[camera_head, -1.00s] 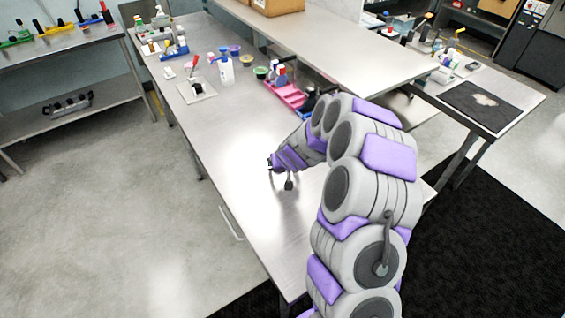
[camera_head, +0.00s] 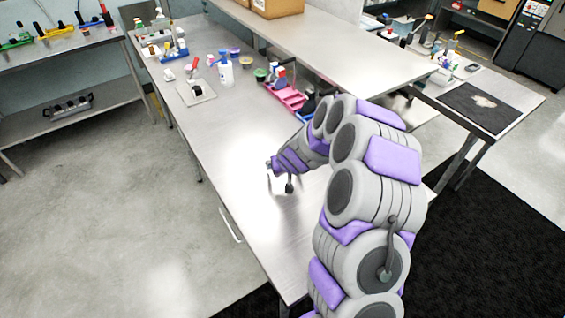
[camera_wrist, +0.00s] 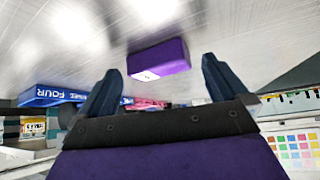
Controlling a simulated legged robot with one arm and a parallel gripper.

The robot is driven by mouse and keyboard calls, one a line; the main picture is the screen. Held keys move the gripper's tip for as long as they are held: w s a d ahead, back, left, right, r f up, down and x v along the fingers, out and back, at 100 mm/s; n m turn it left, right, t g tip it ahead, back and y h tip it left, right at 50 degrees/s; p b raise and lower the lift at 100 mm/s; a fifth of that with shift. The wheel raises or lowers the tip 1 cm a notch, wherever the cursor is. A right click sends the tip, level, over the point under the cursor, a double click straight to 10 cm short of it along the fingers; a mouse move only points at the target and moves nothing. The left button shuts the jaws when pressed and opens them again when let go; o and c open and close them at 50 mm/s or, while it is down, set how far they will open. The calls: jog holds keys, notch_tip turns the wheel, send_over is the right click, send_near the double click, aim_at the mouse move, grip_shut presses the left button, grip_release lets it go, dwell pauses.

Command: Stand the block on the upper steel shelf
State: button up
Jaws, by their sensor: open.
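A purple block (camera_wrist: 160,60) shows in the wrist view against the brushed steel surface, with a small pale label on its near face. It appears between and beyond the two dark fingers of my gripper (camera_wrist: 160,92), which are spread apart with nothing between their tips. In the head view my gripper (camera_head: 280,178) is low over the steel bench (camera_head: 225,135). I cannot make out the block in the head view. The upper steel shelf (camera_head: 335,40) runs above the back of the bench, to the right of and beyond my gripper.
A pink tray (camera_head: 288,97) with bottles stands on the bench under the shelf edge. A white bottle (camera_head: 225,72) and small tubs stand farther left. A cardboard box (camera_head: 277,8) sits at the shelf's far end. The shelf's near part looks clear.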

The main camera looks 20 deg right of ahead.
jog(key=p+v, duration=0.2)
jog(key=v, duration=0.9)
